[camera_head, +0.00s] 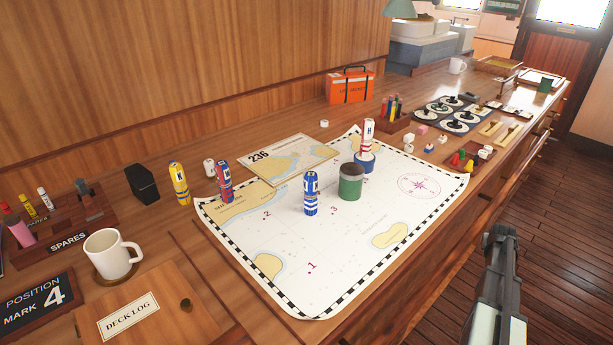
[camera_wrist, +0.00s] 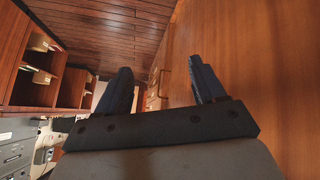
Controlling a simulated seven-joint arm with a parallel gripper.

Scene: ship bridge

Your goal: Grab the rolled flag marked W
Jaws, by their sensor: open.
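Several rolled flags stand upright on the counter and chart. The red-and-blue roll (camera_head: 224,184) stands at the chart's left edge; its letter is too small to read surely. The yellow roll (camera_head: 179,184) reads K and stands left of it. A blue-and-white roll (camera_head: 310,193) stands on the chart; its letter is unclear. A red-and-white roll marked H (camera_head: 368,137) stands in a blue base (camera_head: 365,163). No W is clearly legible. My gripper (camera_head: 501,234) is at the right, out over the floor beside the counter, far from the rolls. In the wrist view it is open and empty (camera_wrist: 160,72).
The chart (camera_head: 345,262) covers the middle of the counter. A green tin (camera_head: 350,182) stands close to the blue-and-white roll. A mug (camera_head: 112,254), black block (camera_head: 142,183) and orange box (camera_head: 350,85) stand around. The chart's front part is clear.

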